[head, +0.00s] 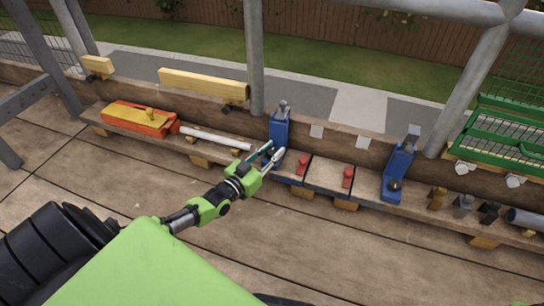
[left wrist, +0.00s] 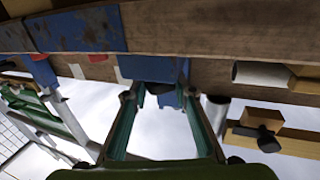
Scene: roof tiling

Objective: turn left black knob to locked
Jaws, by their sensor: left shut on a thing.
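The left blue bracket (head: 280,121) stands on the wooden ledge at the middle. My left gripper (head: 273,151) is at its foot, with its fingertips on either side of the left black knob. The gripper is shut on that knob, which the fingers mostly hide in the head view. In the left wrist view the dark knob (left wrist: 158,88) shows between the fingertips, against the blue bracket (left wrist: 148,68). Which way the knob is turned cannot be told. A second blue bracket (head: 400,165) with its own black knob (head: 394,185) stands further right. My right gripper is not in view.
A white tube (head: 215,138) and an orange-yellow tool (head: 140,118) lie left of the gripper. Small figure-like pieces (head: 463,205) and a green basket (head: 500,135) are at the right. The plank floor in front is clear.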

